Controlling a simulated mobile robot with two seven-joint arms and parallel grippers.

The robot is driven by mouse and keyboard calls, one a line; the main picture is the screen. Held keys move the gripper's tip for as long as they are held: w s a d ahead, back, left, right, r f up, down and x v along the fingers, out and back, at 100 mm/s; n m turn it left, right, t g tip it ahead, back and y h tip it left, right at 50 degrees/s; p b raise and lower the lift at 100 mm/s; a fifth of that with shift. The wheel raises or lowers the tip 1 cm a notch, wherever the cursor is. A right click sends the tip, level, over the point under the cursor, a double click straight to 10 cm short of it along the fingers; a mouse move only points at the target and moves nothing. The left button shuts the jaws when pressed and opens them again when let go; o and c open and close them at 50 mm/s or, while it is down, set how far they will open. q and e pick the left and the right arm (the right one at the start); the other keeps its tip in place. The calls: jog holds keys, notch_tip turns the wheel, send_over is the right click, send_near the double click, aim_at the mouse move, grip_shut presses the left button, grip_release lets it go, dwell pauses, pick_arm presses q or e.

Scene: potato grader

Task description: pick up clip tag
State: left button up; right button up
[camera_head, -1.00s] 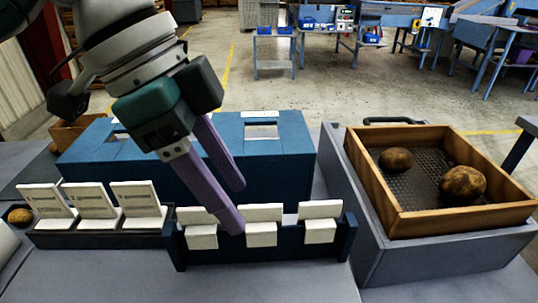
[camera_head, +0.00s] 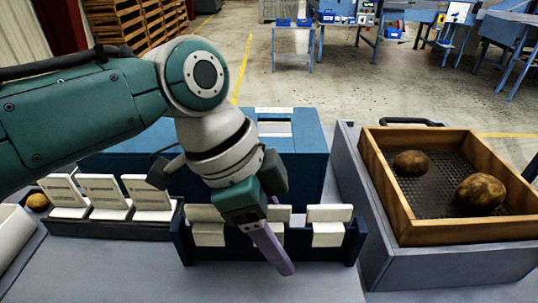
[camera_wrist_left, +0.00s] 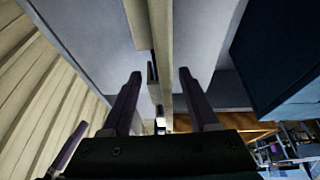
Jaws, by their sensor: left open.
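Three white folded tags sit on the blue rack at front centre, the left one (camera_head: 208,232), the middle one (camera_head: 281,214) and the right one (camera_head: 328,226). They look like clip tags. My left gripper (camera_head: 279,246) is open in front of the rack, by the middle tag, and partly hides it. One purple finger shows clearly, pointing down and right; the other is mostly hidden. In the left wrist view the two fingers (camera_wrist_left: 159,73) stand apart. A pale strip (camera_wrist_left: 155,30) runs between them; I cannot tell what it is. My right gripper is not in view.
A dark tray (camera_head: 110,229) with three white cards stands at left. The blue rack (camera_head: 355,240) has raised ends. A blue box (camera_head: 310,150) is behind it. A wooden crate (camera_head: 383,190) with two potatoes stands at right. The grey tabletop (camera_head: 150,275) in front is clear.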

pick_arm(q)
grip_shut()
dwell(0.3)
jog(key=shift+r, duration=0.15)
dwell(0.3)
